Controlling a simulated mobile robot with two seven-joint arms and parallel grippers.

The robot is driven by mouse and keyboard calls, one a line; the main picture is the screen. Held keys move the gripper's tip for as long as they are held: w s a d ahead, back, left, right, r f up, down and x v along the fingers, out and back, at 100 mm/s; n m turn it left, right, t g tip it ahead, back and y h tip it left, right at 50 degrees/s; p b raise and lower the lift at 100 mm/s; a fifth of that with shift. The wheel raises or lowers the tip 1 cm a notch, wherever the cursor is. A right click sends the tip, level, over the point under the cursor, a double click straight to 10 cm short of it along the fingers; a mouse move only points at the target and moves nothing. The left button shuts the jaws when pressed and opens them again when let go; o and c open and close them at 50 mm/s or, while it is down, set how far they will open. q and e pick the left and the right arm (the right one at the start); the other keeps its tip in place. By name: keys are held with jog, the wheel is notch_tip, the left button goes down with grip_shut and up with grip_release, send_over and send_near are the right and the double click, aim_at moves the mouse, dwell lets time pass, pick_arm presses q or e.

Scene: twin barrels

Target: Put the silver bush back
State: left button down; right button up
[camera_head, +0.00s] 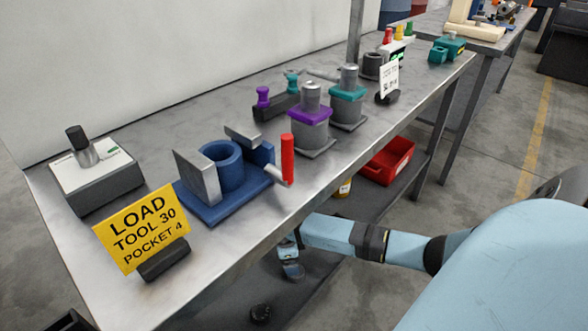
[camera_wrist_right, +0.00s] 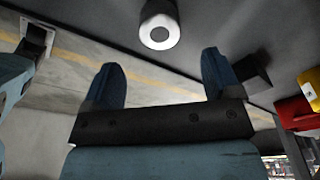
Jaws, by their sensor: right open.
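A pale round piece (camera_wrist_right: 158,25) with a dark centre hole and a darker body shows ahead, between and beyond my right fingers, in the right wrist view. I cannot tell whether it is the silver bush. On the table in the head view, a purple-collared barrel (camera_head: 310,122) and a teal-collared barrel (camera_head: 348,102) each have a silver cylinder standing up from the top. My right gripper (camera_head: 291,270) is below the table's front edge, over the lower shelf. Its two blue fingers stand apart and empty in the right wrist view (camera_wrist_right: 162,82). My left gripper is out of view.
A blue fixture (camera_head: 215,205), a yellow load sign (camera_head: 142,228), a red upright handle (camera_head: 287,158) and a grey block (camera_head: 98,180) occupy the near tabletop. A red bin (camera_head: 386,163) is on the lower shelf. A small dark object (camera_head: 261,312) lies below the table.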

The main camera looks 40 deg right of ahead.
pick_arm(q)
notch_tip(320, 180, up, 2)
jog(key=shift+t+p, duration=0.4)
pick_arm(e)
jog(key=r, duration=0.4)
jog(key=shift+w+a, duration=0.2)
jog(key=shift+a, duration=0.05)
jog(key=shift+s+f, duration=0.1)
